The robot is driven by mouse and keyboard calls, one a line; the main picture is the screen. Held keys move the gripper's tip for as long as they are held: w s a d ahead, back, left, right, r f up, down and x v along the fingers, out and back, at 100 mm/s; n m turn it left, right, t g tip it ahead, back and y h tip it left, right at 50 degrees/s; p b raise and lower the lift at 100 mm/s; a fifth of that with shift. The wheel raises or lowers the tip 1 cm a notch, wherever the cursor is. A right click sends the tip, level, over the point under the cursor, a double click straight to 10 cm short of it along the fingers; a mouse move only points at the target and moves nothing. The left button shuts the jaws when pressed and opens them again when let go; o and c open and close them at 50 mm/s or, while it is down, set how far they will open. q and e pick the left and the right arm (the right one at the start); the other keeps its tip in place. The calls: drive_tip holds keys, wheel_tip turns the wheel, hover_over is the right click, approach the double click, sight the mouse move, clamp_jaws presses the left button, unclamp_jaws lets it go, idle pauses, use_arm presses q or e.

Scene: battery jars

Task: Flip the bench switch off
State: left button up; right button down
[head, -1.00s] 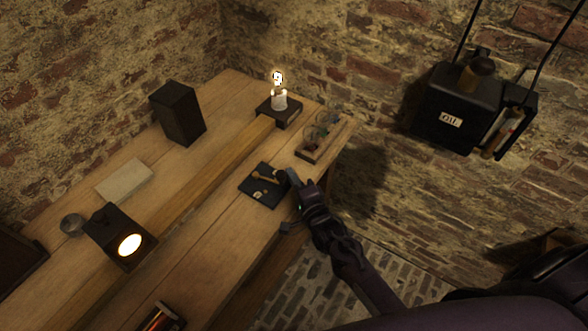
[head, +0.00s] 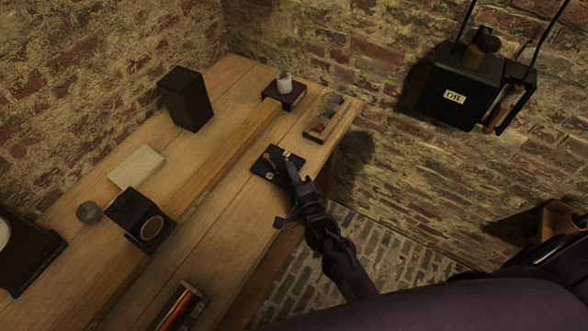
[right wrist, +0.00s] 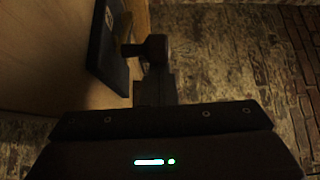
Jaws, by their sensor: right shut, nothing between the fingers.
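The bench switch is a small black base (head: 262,172) with pale metal contacts, near the right edge of the wooden bench. My right gripper (head: 292,172) is shut with nothing in it, right at the switch, and covers part of it. In the right wrist view the dark switch base (right wrist: 107,48) stands at upper left, with a dark knob-ended handle (right wrist: 151,48) sticking out from it just ahead of my right fingers (right wrist: 155,88). I cannot tell whether they touch. The lever's exact angle is hard to make out. My left gripper is not in view.
The bulb on its stand (head: 285,92) and the black lamp box (head: 137,217) are both dark. A wooden tray (head: 322,128) with small items sits just beyond the switch. A tall black box (head: 185,98) stands farther back.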

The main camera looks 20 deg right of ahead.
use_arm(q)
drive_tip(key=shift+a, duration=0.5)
use_arm(e)
drive_tip(key=shift+s+a+f+y, duration=0.1)
drive_tip(key=shift+a+f+y, duration=0.05)
drive_tip(key=shift+a, duration=0.2)
drive_tip(key=shift+s+a+f+y, duration=0.1)
drive_tip(key=shift+a+y, duration=0.05)
drive_tip(key=shift+a, duration=0.2)
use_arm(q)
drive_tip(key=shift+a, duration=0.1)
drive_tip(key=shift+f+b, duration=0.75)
use_arm(e)
drive_tip(key=s+d, duration=0.1)
drive_tip(key=s, duration=0.6)
drive_tip(key=shift+s+d+r, duration=0.15)
drive_tip(key=shift+s+d, duration=0.05)
drive_tip(key=shift+d, duration=0.2)
